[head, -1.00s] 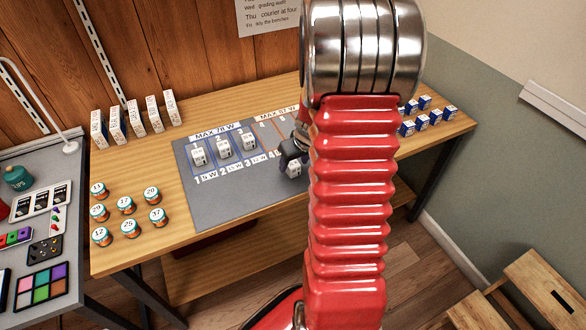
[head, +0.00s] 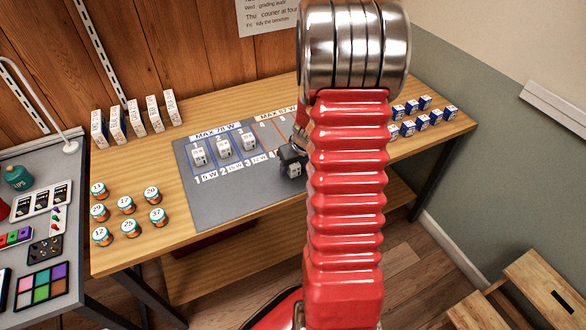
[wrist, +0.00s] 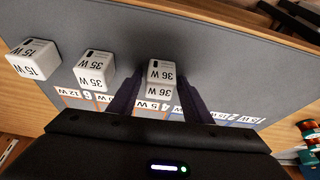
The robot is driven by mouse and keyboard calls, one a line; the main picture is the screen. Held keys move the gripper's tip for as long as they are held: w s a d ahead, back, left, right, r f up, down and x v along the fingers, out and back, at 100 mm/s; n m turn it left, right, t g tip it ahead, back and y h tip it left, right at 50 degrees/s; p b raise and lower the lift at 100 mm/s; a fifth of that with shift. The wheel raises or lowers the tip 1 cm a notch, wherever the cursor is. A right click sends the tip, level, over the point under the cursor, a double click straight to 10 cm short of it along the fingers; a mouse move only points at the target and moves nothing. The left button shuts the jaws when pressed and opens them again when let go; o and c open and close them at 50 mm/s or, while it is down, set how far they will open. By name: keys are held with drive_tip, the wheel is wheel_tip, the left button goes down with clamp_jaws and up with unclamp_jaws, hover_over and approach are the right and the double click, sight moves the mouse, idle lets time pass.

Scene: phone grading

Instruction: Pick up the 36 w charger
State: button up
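The 36 W charger (wrist: 160,75) is a small white block with a printed label, standing on the grey mat (wrist: 215,50). In the wrist view, the two dark fingers of my gripper (wrist: 160,88) are on either side of it, apart, with the charger between their tips. I cannot tell whether either finger touches it. In the head view, my gripper (head: 291,158) is low over the mat, and its dark fingers partly cover the charger (head: 295,171).
The 35 W charger (wrist: 94,70) and the 15 W charger (wrist: 34,60) stand to the left in the wrist view. Several chargers sit in the MAX 78 W zone (head: 222,147). Jars (head: 125,205), white boxes (head: 135,120) and blue-and-white boxes (head: 422,115) stand on the table.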

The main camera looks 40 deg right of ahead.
drive_tip(key=c, duration=0.9)
drive_tip(key=shift+r, duration=0.15)
wheel_tip(320, 180, up, 10)
drive_tip(key=shift+f, duration=0.15)
idle(0.6)
